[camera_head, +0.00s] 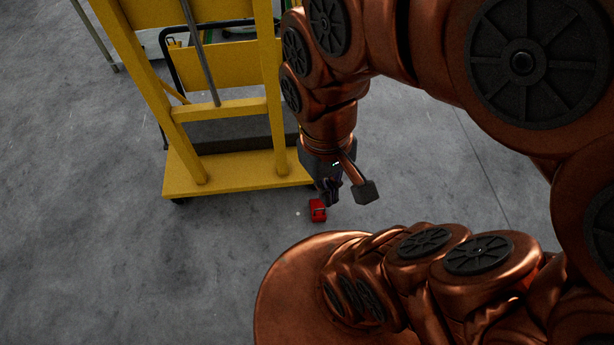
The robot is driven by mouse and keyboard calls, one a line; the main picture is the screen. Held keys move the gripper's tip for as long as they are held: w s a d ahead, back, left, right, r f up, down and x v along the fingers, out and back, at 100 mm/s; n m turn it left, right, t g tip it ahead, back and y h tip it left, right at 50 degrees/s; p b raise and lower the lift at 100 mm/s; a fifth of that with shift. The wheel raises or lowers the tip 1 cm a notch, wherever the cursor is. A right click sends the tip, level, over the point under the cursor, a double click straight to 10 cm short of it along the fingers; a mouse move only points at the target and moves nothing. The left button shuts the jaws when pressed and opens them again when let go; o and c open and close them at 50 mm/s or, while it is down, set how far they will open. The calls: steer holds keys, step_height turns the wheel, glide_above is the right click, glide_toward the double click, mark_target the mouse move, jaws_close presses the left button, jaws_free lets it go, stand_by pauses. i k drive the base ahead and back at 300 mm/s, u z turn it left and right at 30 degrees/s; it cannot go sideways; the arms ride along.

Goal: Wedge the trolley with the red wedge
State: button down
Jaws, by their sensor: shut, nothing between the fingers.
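The yellow trolley (240,174) stands at the upper left on the grey floor, with a flat base and upright posts. A dark wheel shows under its front left corner; the right front wheel is not clearly visible. The small red wedge (318,210) lies on the floor just off the trolley's front right corner, apart from it in the picture. My gripper (331,194) points down just above the wedge, beside the trolley's corner. Its fingers are shut with nothing between them. I cannot tell whether the fingertips touch the wedge.
Behind the trolley's posts is a dark-framed cart (165,85), partly hidden. A pale metal leg (98,40) stands at the top left. The floor at the left and front left is clear. My own arm covers much of the right side.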

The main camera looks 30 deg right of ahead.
mark_target(318, 206)
steer(key=u, duration=1.85)
steer(key=i, duration=1.1)
steer(key=z, duration=2.6)
